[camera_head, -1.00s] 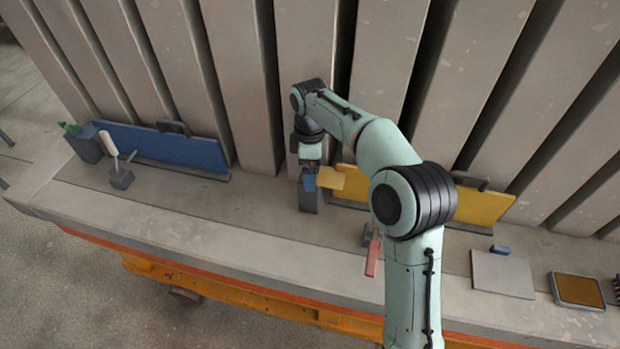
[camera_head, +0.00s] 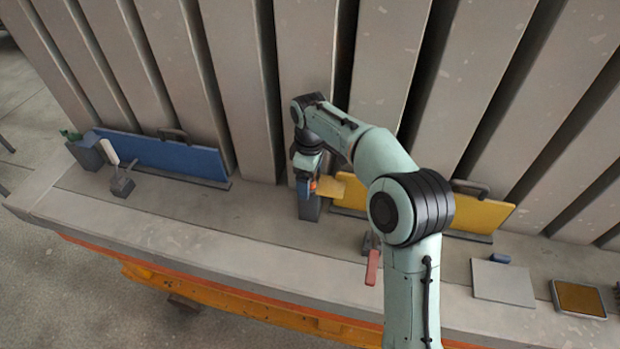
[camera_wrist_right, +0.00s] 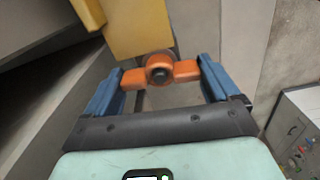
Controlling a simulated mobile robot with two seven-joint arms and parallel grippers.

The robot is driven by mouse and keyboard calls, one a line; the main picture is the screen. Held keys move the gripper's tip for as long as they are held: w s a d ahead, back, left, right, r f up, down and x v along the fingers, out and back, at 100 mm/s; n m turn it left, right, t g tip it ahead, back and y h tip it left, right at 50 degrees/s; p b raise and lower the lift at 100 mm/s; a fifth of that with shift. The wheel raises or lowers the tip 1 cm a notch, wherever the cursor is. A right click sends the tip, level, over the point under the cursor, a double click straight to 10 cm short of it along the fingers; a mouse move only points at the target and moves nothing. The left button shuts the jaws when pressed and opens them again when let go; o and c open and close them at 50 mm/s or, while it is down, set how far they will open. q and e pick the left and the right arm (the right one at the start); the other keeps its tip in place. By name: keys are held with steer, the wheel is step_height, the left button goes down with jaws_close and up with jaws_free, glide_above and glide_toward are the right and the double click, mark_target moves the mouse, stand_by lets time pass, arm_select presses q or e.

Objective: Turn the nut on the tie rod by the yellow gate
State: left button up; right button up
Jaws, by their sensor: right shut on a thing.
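The yellow gate (camera_head: 478,211) stands upright on the ledge, partly behind my right arm. Its yellow end piece (camera_head: 329,187) also shows at the top of the right wrist view (camera_wrist_right: 138,28). The orange winged nut (camera_wrist_right: 187,71) sits on the dark tie rod (camera_wrist_right: 159,74) beside that yellow piece. It shows as a small orange spot in the head view (camera_head: 313,186). My right gripper (camera_wrist_right: 160,72) has its blue fingers at the two wings of the nut and is shut on it. In the head view the right gripper (camera_head: 307,187) is above a grey block (camera_head: 310,208). My left gripper is out of view.
A blue gate (camera_head: 165,155) stands on the left, with a white-handled lever (camera_head: 112,150) before it. A red-handled lever (camera_head: 372,267) is close to my right arm. A grey plate (camera_head: 503,284) and a brown-topped tray (camera_head: 579,299) lie at right. Tall grey ribs rise behind.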

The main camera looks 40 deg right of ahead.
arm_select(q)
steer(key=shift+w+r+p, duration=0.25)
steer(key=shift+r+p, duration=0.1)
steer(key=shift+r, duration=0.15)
arm_select(e)
steer(key=m, duration=0.3)
steer(key=shift+m, duration=0.3)
steer(key=shift+m, duration=0.4)
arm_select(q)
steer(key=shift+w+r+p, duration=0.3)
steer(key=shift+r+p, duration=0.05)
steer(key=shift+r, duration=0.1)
arm_select(e)
steer(key=shift+d+m, duration=0.1)
steer(key=shift+m, duration=1.2)
steer(key=shift+r+m, duration=0.1)
steer(key=shift+m, duration=0.8)
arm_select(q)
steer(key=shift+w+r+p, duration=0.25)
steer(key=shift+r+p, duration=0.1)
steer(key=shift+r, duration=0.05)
arm_select(e)
steer(key=shift+m, duration=0.8)
